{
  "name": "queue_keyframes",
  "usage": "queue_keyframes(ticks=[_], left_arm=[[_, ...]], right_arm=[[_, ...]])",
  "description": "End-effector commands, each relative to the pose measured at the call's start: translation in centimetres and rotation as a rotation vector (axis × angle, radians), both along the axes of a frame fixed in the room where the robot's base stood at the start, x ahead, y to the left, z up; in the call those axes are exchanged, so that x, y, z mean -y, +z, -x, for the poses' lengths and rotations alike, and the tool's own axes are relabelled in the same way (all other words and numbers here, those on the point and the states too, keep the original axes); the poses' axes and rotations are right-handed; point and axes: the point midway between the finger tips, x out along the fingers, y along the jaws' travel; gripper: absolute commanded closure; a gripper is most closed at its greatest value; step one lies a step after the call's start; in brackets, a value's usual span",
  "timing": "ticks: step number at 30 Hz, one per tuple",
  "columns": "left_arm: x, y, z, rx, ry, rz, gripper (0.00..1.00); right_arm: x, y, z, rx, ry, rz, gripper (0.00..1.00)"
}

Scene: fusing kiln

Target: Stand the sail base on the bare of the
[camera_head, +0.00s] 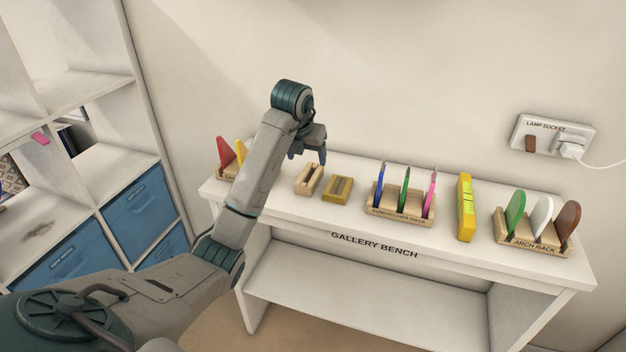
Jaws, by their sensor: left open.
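Two small slotted blocks lie on the white gallery bench (342,219), left of the middle rack: a pale wooden block (308,180) and a yellow-brown block (338,191) to its right. Neither shows a readable name, so I cannot tell which is the sail base. My left gripper (309,158) is open, with its fingers pointing down, above and behind the pale block in the picture. Nothing shows between its fingers. My left arm partly hides the rack at the bench's left end, with a red piece (225,153) and a yellow piece. My right gripper is out of view.
A middle rack (399,214) holds blue, green and pink pieces. Right of it lie a yellow level-like bar (465,207) and the arch rack (532,243) with green, white and brown pieces. A lamp socket (552,135) is on the wall. Shelves with blue bins (139,211) stand left.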

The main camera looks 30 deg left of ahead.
Motion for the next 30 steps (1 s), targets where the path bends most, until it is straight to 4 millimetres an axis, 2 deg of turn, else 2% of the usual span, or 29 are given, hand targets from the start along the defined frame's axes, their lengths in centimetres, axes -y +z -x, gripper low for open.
queue_keyframes(ticks=[1, 3, 5, 11, 16, 19, 28, 29, 30], left_arm=[[0.0, -1.3, -0.2, -0.001, 0.000, 0.001, 0.31], [-0.1, -2.1, -0.6, 0.000, -0.001, 0.001, 0.31], [-0.2, -2.5, -1.0, -0.005, 0.000, 0.001, 0.31], [-0.4, -4.4, -1.7, -0.003, 0.000, 0.002, 0.31], [-0.8, -6.7, -2.5, -0.005, 0.000, 0.001, 0.31], [-0.9, -8.0, -3.1, -0.002, 0.000, 0.000, 0.31], [-1.0, -8.8, -3.4, 0.001, 0.000, 0.000, 0.31], [-1.0, -8.8, -3.3, 0.001, 0.000, 0.000, 0.33], [-1.0, -8.8, -3.3, 0.001, 0.000, 0.000, 0.41]], right_arm=[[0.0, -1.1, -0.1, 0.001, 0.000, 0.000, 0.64], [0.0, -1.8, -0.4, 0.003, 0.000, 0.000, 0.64], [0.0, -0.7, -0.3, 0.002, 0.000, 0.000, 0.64], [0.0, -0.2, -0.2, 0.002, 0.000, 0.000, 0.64], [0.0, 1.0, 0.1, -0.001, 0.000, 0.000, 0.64], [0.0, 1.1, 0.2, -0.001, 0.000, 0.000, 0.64], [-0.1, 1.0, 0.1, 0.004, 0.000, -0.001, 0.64], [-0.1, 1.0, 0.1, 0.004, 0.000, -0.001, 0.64], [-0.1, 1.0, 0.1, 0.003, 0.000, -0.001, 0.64]])
